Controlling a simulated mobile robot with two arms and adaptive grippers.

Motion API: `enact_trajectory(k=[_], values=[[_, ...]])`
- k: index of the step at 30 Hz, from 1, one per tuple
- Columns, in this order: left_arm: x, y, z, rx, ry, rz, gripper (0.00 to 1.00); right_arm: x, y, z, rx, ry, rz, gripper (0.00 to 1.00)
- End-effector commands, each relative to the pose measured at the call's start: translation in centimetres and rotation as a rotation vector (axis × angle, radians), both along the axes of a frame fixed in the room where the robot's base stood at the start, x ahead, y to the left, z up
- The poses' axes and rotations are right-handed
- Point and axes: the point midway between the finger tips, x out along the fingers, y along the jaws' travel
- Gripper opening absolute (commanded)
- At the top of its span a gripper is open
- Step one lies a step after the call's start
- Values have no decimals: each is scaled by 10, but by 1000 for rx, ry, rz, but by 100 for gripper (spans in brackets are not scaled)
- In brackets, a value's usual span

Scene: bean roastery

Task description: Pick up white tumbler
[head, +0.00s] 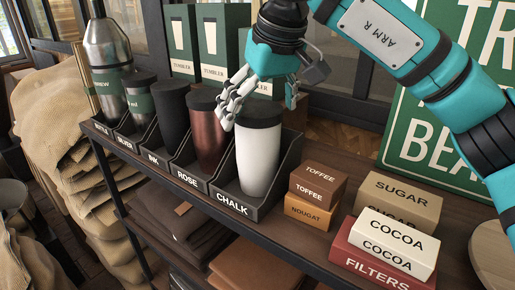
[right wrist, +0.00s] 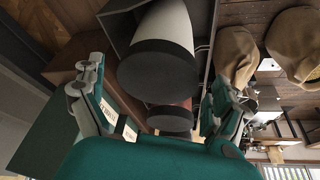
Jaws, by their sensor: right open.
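The white tumbler (head: 258,158) with a black lid stands upright in the black slot labelled CHALK (head: 232,207), at the right end of the row. In the right wrist view the white tumbler (right wrist: 168,22) shows lid-first between the two spread fingers (right wrist: 158,82). I cannot tell whether a finger touches it. My left gripper is not in view.
The rose tumbler (head: 206,135) stands close on the left, then the black tumbler (head: 172,115) and other vessels. Tumbler boxes (head: 224,45) stand behind. A green sign (head: 440,130) stands behind the arm.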

Motion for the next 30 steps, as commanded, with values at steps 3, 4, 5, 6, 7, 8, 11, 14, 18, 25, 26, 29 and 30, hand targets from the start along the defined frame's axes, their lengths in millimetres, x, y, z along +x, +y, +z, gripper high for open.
enact_trajectory(k=[3,4,5,6,7,8,11,14,18,25,26,29,30], values=[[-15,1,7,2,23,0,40,5,3,-12,1,3,1,100],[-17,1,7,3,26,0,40,6,3,-15,0,1,1,100],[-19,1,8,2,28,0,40,6,4,-17,0,0,1,100],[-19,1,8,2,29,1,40,7,4,-18,0,0,1,100],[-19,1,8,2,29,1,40,7,4,-19,2,0,2,100],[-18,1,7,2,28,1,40,7,4,-20,2,0,1,100],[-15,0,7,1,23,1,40,7,4,-20,1,0,0,100],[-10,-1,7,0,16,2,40,7,4,-20,1,0,0,95],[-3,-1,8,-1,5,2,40,7,4,-20,1,0,0,76],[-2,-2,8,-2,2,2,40,7,4,-20,1,0,0,46],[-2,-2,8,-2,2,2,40,7,4,-20,1,0,0,42],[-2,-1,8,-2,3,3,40,7,4,-20,0,0,0,29],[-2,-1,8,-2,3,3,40,7,4,-20,0,0,0,24]])
